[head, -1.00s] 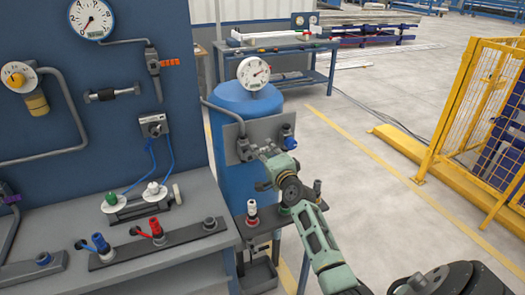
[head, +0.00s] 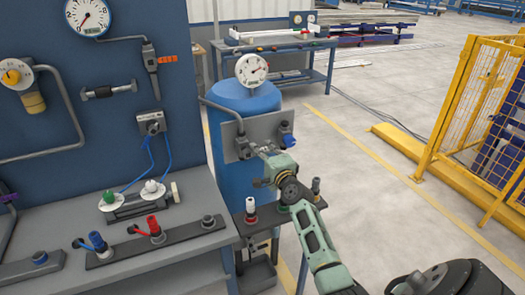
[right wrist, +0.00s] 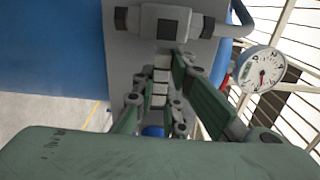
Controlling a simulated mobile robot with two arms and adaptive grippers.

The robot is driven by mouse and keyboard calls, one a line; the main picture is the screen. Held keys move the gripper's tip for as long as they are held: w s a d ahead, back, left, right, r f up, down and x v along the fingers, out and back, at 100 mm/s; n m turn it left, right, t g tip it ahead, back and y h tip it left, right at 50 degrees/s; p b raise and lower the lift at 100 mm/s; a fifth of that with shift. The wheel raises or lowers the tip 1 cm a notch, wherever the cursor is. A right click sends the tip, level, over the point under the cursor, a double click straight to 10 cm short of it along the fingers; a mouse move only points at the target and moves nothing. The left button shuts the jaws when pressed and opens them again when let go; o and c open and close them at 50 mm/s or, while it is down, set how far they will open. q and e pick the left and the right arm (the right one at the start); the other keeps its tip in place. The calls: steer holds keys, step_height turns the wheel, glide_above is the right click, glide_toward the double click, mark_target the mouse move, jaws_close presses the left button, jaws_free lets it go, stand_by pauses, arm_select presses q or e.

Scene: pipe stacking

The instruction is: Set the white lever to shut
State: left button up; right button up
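My right gripper (head: 262,153) is at the grey plate (head: 268,128) on the front of the blue tank (head: 238,180). In the right wrist view its fingers (right wrist: 163,72) lie on either side of a narrow whitish lever (right wrist: 160,88), which hangs below the grey valve body (right wrist: 165,22). The fingers are close to the lever, but I cannot tell whether they press on it. In the head view the gripper mostly hides the lever. My left gripper is not in view.
A blue-handled valve (head: 288,140) sits at the plate's right edge. A dial gauge (head: 251,69) tops the tank. A small stand with a red-and-white fitting (head: 251,209) is below the gripper. A workbench (head: 185,262) fills the left. Floor to the right is clear up to a yellow fence (head: 465,100).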

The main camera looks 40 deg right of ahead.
steer(key=o, duration=0.4)
steer(key=shift+f, duration=0.1)
steer(key=v, duration=1.2)
